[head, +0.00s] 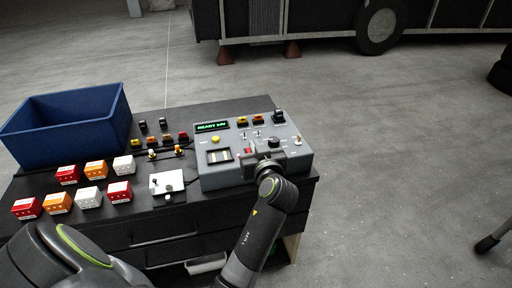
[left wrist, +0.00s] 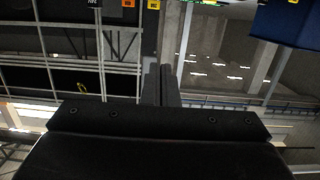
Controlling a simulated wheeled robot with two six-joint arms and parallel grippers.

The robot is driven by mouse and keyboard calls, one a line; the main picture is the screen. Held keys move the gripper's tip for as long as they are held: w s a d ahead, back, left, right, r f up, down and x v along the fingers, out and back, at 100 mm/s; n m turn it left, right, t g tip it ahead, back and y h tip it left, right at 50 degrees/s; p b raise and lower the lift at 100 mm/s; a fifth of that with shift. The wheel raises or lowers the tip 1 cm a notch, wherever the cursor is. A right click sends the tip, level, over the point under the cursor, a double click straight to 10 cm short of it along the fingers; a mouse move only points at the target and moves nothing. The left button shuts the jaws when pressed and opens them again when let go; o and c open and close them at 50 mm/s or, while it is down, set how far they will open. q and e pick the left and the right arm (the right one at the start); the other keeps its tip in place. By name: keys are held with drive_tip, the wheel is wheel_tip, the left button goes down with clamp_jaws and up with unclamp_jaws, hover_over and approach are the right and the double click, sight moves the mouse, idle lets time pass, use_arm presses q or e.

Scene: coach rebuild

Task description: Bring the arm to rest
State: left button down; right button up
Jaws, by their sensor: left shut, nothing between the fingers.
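My left arm comes in from the lower left. Its wrist and left gripper (head: 264,165) are over the front right part of the grey control box (head: 224,180), which has a green lit display. I cannot tell whether the gripper touches the box. In the left wrist view the two fingers (left wrist: 160,78) are together with nothing between them. That view looks out on the hall structure, with a blue bin (left wrist: 285,25) at the upper right. My right gripper is not in view.
The black bench carries the blue bin (head: 70,125), several red, orange and white blocks (head: 89,197), small coloured switches and a white box (head: 167,184). Open floor (head: 400,170) lies to the right. A dark vehicle (head: 330,20) stands behind.

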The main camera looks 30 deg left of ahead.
use_arm(q)
drive_tip(key=s+a+f+m+g+h, duration=0.3)
drive_tip(key=s+a+f+h, duration=0.1)
drive_tip(key=s+f, duration=0.85)
drive_tip(key=s+d+f+m+g+h, duration=0.2)
drive_tip(key=s+f+m+h, duration=0.1)
drive_tip(key=s, duration=0.8)
drive_tip(key=s+d+f+m+g+h, duration=0.2)
drive_tip(key=s+d+m+g+h, duration=0.1)
drive_tip(key=s, duration=0.7)
wheel_tip(320, 180, down, 25)
drive_tip(key=a, duration=0.2)
drive_tip(key=s+d+f+g, duration=0.1)
drive_tip(key=s+f+g, duration=0.1)
drive_tip(key=s+f, duration=1.3)
drive_tip(key=shift+d+f+h, duration=0.25)
drive_tip(key=shift+f+h, duration=0.05)
drive_tip(key=shift+f, duration=0.25)
